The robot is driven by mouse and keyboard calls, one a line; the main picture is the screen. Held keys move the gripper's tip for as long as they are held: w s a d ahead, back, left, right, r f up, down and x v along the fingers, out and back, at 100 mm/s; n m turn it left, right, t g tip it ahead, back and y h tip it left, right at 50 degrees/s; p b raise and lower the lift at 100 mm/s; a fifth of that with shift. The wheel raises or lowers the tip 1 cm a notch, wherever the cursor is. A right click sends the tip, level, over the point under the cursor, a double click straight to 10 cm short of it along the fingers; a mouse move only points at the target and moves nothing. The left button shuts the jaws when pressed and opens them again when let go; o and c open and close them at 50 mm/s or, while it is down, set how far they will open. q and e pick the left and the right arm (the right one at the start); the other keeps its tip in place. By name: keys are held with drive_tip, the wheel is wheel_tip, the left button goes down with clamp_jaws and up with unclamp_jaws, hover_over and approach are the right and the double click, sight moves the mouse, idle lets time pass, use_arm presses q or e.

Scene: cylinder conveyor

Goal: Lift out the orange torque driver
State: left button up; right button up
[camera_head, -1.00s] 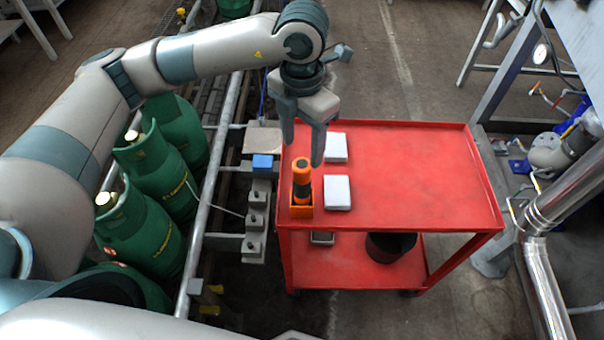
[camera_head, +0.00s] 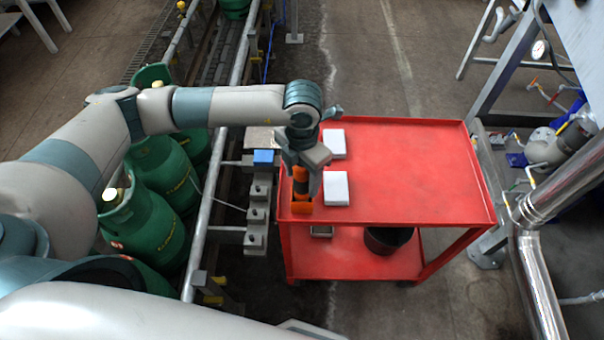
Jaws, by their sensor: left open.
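The orange and black torque driver (camera_head: 300,186) stands upright in an orange holder (camera_head: 301,209) at the front left corner of the red cart (camera_head: 420,180). My left gripper (camera_head: 300,190) is open and points down over the driver. Its fingers appear on either side of the driver's upper part and hide some of it. I cannot tell whether they touch it. My right gripper is not in view.
Two white boxes (camera_head: 336,188) lie on the cart just right of the gripper. Left of the cart are grey control boxes with a blue one (camera_head: 263,157), a metal rail and green gas cylinders (camera_head: 148,218). The cart's right side is clear. A black bucket (camera_head: 388,240) sits on its lower shelf.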

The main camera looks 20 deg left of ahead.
use_arm(q)
clamp_jaws()
drive_tip(key=c, duration=0.9)
unclamp_jaws()
drive_tip(key=c, duration=0.3)
drive_tip(key=shift+r, duration=0.15)
drive_tip(key=shift+r+p, duration=1.6)
drive_tip(key=shift+r, duration=2)
drive_tip(key=shift+w, duration=0.1)
